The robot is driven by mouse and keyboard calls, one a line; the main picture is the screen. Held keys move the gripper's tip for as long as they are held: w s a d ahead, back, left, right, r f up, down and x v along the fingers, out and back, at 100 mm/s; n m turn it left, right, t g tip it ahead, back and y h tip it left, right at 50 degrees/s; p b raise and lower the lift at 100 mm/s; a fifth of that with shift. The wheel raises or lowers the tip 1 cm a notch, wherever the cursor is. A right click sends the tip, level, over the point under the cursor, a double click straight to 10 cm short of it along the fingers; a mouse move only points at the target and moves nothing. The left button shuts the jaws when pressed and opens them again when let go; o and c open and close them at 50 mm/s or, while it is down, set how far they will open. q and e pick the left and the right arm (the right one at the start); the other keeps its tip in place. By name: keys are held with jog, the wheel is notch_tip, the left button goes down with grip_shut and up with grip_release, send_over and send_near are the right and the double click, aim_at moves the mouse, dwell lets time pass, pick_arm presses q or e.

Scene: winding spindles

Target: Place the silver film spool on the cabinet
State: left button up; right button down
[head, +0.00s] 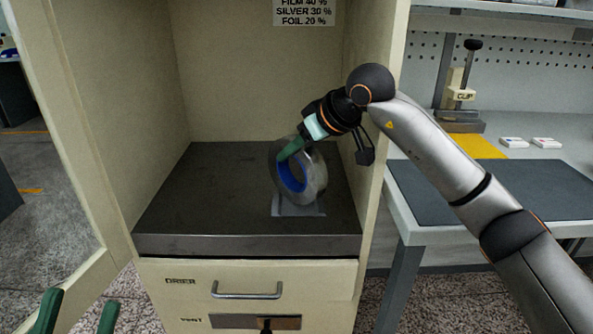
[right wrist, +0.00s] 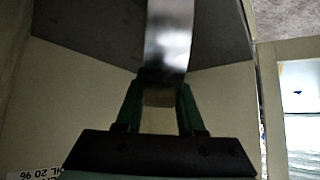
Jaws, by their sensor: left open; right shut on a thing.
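The silver film spool (head: 316,176) is a ring with a blue inner core, standing tilted on edge over the cabinet's dark top (head: 180,200). My right gripper (head: 291,149) reaches in from the right and is shut on the spool's upper rim. In the right wrist view the shiny spool (right wrist: 168,45) sits between the green fingers of the right gripper (right wrist: 159,98). Whether the spool's lower edge touches the surface, I cannot tell. My left gripper (head: 77,312) is open and empty at the bottom left, in front of the cabinet.
A pale square patch (head: 299,209) lies on the dark top under the spool. Cabinet side walls stand left and right, with a label (head: 304,11) on the back wall. A drawer (head: 247,281) is below. A workbench (head: 440,195) with a clip stand (head: 463,95) is right.

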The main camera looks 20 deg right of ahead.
aim_at(315, 154)
notch_tip(315, 154, down, 4)
jog(key=shift+r+b, duration=0.2)
jog(key=shift+b, duration=0.45)
jog(key=shift+d+f, duration=0.15)
jog(key=shift+f, duration=0.05)
jog(key=shift+r, duration=0.15)
jog(key=c, duration=0.5)
grip_release()
jog(key=shift+s+f, duration=0.1)
jog(key=shift+f, duration=0.1)
jog(key=shift+r, duration=0.2)
jog(key=p+v, duration=0.1)
jog(key=v, duration=0.6)
jog(key=shift+s+d+r, duration=0.1)
jog(key=shift+s, duration=0.05)
